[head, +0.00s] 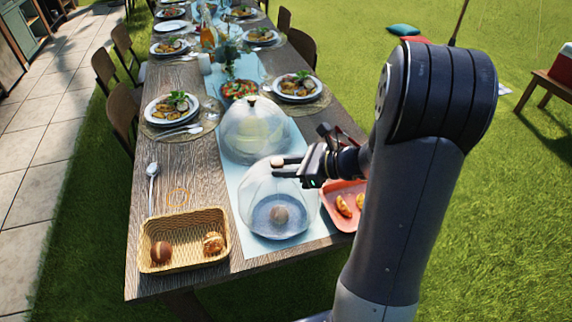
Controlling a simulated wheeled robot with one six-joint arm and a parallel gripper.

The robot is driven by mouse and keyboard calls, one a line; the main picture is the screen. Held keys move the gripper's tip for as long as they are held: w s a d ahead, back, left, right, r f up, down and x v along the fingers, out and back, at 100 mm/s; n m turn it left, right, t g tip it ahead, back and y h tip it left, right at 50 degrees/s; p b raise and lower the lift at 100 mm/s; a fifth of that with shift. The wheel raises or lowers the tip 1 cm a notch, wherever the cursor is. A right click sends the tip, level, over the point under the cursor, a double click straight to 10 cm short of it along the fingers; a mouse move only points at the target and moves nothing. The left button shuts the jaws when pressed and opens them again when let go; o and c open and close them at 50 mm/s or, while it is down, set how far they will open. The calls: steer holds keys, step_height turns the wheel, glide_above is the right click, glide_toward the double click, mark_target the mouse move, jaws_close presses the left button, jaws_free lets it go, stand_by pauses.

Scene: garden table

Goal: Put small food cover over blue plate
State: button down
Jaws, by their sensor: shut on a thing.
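The small clear food cover (262,188) is at the front of the table, upright over the blue plate (258,222). My gripper (284,168) reaches in from the right and is shut on the cover's knob at the top. The cover's lower edge appears to surround the plate, but I cannot tell whether it touches the table runner or hangs just above it.
A larger clear cover (240,118) stands just behind, over something yellow. A red tray (350,188) with pastries is close to the right, partly behind my arm. A wicker basket (185,262) with bread stands at front left, a spoon (151,180) behind it. Bare wood (190,180) lies left of the runner.

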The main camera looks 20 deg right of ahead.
steer(key=shift+f+b, duration=2.75)
steer(key=shift+f, duration=0.9)
steer(key=shift+f+b, duration=0.4)
steer(key=shift+f, duration=0.1)
steer(key=c, duration=1)
jaws_free()
steer(key=shift+o, duration=0.2)
steer(key=shift+d, duration=0.1)
steer(key=v, duration=1)
steer(key=shift+s+d+r, duration=0.2)
steer(key=shift+s, duration=0.05)
